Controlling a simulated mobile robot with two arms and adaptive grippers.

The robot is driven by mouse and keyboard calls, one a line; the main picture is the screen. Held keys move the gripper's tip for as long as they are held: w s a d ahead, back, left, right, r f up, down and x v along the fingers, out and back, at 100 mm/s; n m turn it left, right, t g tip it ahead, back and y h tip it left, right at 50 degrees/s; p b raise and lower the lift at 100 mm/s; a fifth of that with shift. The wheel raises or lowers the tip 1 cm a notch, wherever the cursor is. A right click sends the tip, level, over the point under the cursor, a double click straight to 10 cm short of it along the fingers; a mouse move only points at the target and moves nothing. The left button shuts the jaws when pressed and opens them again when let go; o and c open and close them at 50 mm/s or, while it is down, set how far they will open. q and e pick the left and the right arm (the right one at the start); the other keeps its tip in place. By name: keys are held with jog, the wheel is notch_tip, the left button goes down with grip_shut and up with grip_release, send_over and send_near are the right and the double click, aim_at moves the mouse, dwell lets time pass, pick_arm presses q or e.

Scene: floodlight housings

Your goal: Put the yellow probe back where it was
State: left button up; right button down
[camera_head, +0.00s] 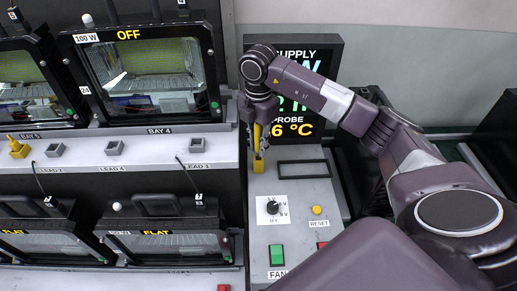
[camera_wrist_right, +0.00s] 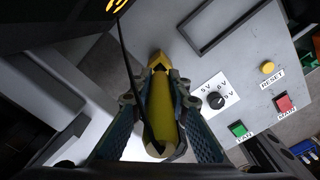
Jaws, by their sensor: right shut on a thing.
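The yellow probe (camera_head: 258,162) is upright over the grey control panel (camera_head: 290,238), below the supply display. My right gripper (camera_head: 257,128) is shut on it from above. In the right wrist view the probe (camera_wrist_right: 160,108) lies between the two fingers of my right gripper (camera_wrist_right: 160,88), and a black cable runs along it. The probe's lower end is close to the panel; I cannot tell whether it touches. No holder for the probe can be clearly made out. My left gripper is not in view.
The panel carries a black knob (camera_head: 272,207), a yellow reset button (camera_head: 317,210) and a green fan switch (camera_head: 277,254). The supply display (camera_head: 296,128) stands behind. Floodlight housings (camera_head: 150,75) fill the left. A yellow piece (camera_head: 18,148) and grey sockets (camera_head: 115,148) sit on the ledge.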

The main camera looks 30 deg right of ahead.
notch_tip(320, 180, down, 2)
jog(key=shift+f, duration=0.3)
jog(key=shift+f, duration=0.2)
jog(key=c, duration=1.8)
grip_release()
jog(key=shift+c, duration=0.2)
jog(key=shift+r, duration=0.1)
